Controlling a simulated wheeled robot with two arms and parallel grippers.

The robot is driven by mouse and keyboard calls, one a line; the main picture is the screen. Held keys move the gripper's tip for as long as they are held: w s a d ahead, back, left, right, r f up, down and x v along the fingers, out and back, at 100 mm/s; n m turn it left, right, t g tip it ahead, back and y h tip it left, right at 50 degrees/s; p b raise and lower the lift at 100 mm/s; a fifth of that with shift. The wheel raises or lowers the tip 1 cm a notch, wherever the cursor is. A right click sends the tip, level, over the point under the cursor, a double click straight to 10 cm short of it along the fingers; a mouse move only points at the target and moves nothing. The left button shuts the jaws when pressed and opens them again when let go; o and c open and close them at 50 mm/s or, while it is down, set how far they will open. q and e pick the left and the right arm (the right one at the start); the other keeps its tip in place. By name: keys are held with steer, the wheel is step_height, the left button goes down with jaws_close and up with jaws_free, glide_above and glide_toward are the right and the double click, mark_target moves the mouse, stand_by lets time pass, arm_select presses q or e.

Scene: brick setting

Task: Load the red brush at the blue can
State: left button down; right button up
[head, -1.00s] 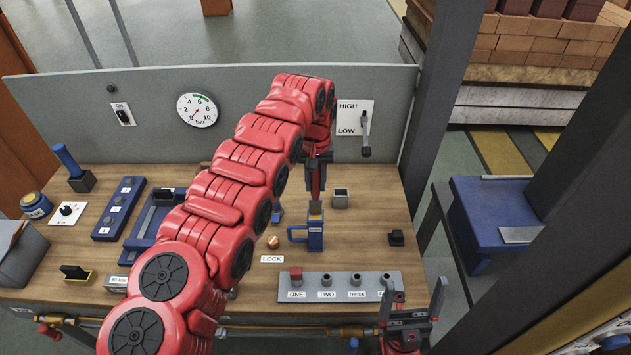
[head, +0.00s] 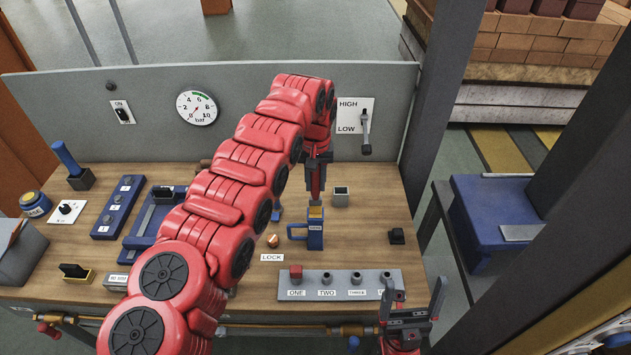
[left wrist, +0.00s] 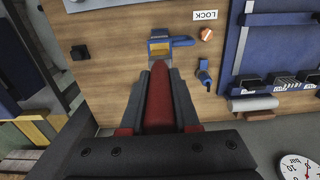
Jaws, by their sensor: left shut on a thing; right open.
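The blue can (head: 316,238) stands upright on the wooden bench, its handle to the left and a yellow-orange band near its top. My left gripper (head: 316,186) is above the can, shut on the red brush (left wrist: 160,98), which points down. In the left wrist view the brush lies between the jaws and its far end reaches toward the opening of the can (left wrist: 160,47). I cannot tell whether the bristles are inside the can or just over it. My right gripper (head: 412,308) is open and empty at the bench's front edge.
A grey holder (head: 341,198) stands behind the can. A labelled strip with a red plug (head: 296,272) lies in front of it, and a black block (head: 396,236) to its right. A grey panel (head: 260,85) closes the back.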

arm_select(q)
steer(key=shift+s+f+b, duration=0.1)
steer(key=shift+b, duration=0.35)
stand_by(1.4)
steer(key=shift+r, duration=0.7)
step_height(320, 180, up, 2)
steer(key=shift+r+p, duration=0.25)
steer(key=shift+p, duration=0.1)
steer(key=shift+r+p, duration=0.95)
steer(key=shift+r, duration=0.7)
